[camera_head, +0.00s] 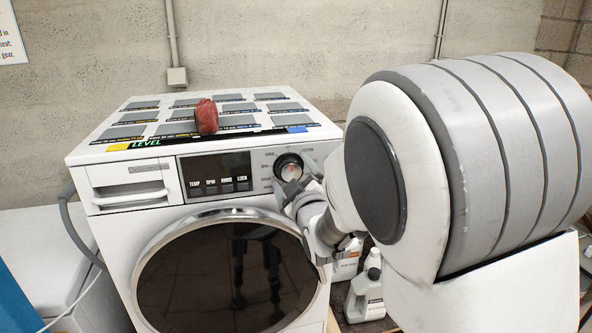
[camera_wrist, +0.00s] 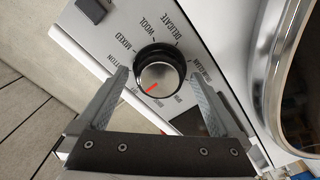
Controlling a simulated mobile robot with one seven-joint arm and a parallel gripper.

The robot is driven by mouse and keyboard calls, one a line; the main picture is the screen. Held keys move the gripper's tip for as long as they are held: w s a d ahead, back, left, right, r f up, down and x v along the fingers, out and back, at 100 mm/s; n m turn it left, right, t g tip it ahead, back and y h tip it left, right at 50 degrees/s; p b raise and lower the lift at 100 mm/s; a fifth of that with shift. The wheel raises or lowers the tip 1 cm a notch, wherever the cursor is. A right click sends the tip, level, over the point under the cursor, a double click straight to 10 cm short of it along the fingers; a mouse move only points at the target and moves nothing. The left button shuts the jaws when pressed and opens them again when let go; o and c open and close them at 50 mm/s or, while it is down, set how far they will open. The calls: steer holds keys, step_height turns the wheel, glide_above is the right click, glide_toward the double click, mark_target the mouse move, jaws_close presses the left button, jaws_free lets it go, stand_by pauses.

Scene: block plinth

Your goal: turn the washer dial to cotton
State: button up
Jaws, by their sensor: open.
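The washer dial (camera_wrist: 160,72) is a round knob with a black rim and silver face, seen close in the wrist view. Its red mark points to the lower left there, near a small label partly beside the left finger. The label ending in "OTTON" is at the left, partly hidden by that finger. My gripper (camera_wrist: 157,77) is open, with one finger on each side of the dial. I cannot tell whether the fingers touch it. In the head view the dial (camera_head: 289,167) is at the panel's right, with my gripper (camera_head: 297,184) in front.
The white washer (camera_head: 160,235) has a round dark door (camera_head: 225,275) below the panel. A red lump (camera_head: 206,117) lies on its top among grey squares. A detergent drawer (camera_head: 130,188) is at the left. White bottles (camera_head: 366,292) stand at the lower right. A wall is behind.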

steer(key=shift+w, duration=0.25)
steer(key=c, duration=1.3)
steer(key=shift+c, duration=0.2)
